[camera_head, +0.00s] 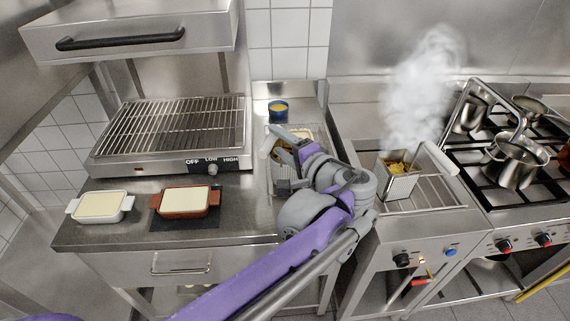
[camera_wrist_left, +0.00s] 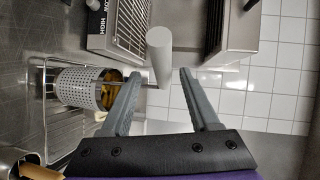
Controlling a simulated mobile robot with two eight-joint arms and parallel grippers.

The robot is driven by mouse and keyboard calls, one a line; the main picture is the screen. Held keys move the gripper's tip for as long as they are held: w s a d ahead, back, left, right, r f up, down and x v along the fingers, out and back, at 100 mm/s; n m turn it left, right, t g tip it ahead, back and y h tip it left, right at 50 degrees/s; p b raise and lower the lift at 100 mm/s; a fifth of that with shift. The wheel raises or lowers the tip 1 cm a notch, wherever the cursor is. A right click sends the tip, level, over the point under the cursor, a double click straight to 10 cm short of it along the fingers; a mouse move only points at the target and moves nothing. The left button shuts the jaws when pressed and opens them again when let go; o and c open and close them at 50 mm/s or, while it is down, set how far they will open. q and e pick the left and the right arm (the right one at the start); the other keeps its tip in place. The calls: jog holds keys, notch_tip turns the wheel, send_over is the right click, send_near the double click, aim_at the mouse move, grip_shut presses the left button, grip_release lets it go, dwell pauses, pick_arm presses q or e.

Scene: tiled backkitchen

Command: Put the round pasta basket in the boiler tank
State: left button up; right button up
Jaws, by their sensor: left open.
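The round pasta basket (camera_wrist_left: 88,88) is a perforated metal cylinder with yellow pasta inside, at the left of the left wrist view. Its pale rounded handle (camera_wrist_left: 159,52) appears between the open fingers of my left gripper (camera_wrist_left: 161,76), with gaps on both sides. In the head view my left gripper (camera_head: 279,164) is over the wire rack or tray on the counter and largely hides the basket. The boiler tank (camera_head: 432,193) is to the right, steaming, with a grate on top. My right gripper is not in view.
A square basket of pasta (camera_head: 399,184) with a pale handle stands at the tank. A grill (camera_head: 170,130), a white dish (camera_head: 99,207), a brown dish (camera_head: 185,201) and a blue bowl (camera_head: 278,110) are left of it. Pots (camera_head: 514,163) stand on the stove at right.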

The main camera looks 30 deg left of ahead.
pick_arm(q)
jog(key=r+x, duration=0.1)
jog(key=x, duration=0.5)
jog(key=shift+w+f+p, duration=0.2)
jog(key=shift+f+p, duration=0.1)
jog(key=shift+a, duration=0.1)
jog(key=shift+c, duration=0.5)
grip_shut()
dwell(0.5)
